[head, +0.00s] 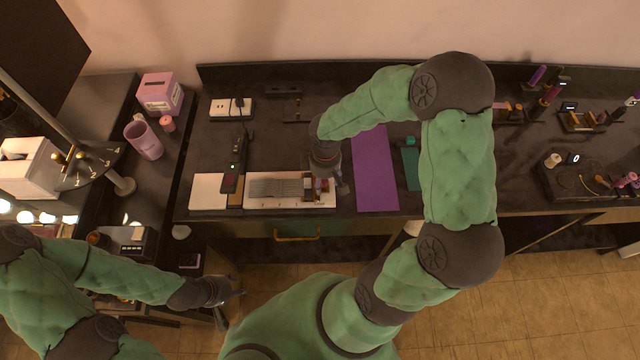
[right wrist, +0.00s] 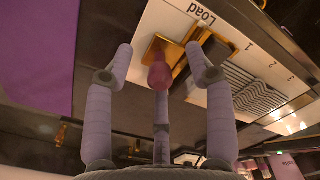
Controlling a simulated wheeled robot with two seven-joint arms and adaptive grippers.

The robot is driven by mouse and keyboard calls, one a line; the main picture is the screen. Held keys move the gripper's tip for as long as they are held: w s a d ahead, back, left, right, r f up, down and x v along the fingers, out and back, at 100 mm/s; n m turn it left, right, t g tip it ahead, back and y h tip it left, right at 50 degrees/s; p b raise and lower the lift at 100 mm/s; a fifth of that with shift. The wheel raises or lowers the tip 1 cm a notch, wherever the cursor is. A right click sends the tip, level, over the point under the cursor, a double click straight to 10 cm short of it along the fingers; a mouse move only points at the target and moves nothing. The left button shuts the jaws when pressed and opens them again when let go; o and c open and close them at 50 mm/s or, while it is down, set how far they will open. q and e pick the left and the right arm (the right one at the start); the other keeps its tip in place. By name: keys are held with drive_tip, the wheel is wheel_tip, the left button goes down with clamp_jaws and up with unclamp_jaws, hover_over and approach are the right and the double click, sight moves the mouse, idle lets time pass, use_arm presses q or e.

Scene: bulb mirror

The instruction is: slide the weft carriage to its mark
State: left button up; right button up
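The weft carriage (right wrist: 172,52) is a brass piece with a rounded dark-pink knob (right wrist: 160,74), at the "Load" end of a white board (right wrist: 210,95). In the head view the carriage (head: 320,184) sits at the right end of the white board (head: 290,204), beside grey striped strips (head: 275,188). My right gripper (right wrist: 160,58) is open, with a finger on each side of the knob and a gap to each. In the head view the right gripper (head: 328,183) partly covers the carriage. My left gripper (head: 229,304) appears open and empty, low at the left, away from the board.
A purple mat (head: 375,175) lies right of the board, with a green strip (head: 411,168) beyond it. A dark device with a green light (head: 233,170) stands at the board's left. A pink mug (head: 144,139) and pink box (head: 160,94) stand on the left side table.

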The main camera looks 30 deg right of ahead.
clamp_jaws()
drive_tip(key=shift+w+a+b, duration=0.3)
drive_tip(key=shift+w+a, duration=0.75)
drive_tip(key=shift+a, duration=0.6)
drive_tip(key=shift+w+a+b, duration=0.35)
drive_tip(key=shift+w+a, duration=0.65)
drive_tip(key=shift+a, duration=0.7)
drive_tip(key=shift+w+a+b, duration=0.3)
drive_tip(key=shift+w+a, duration=0.75)
drive_tip(key=shift+a, duration=0.6)
drive_tip(key=shift+o, duration=0.6)
unclamp_jaws()
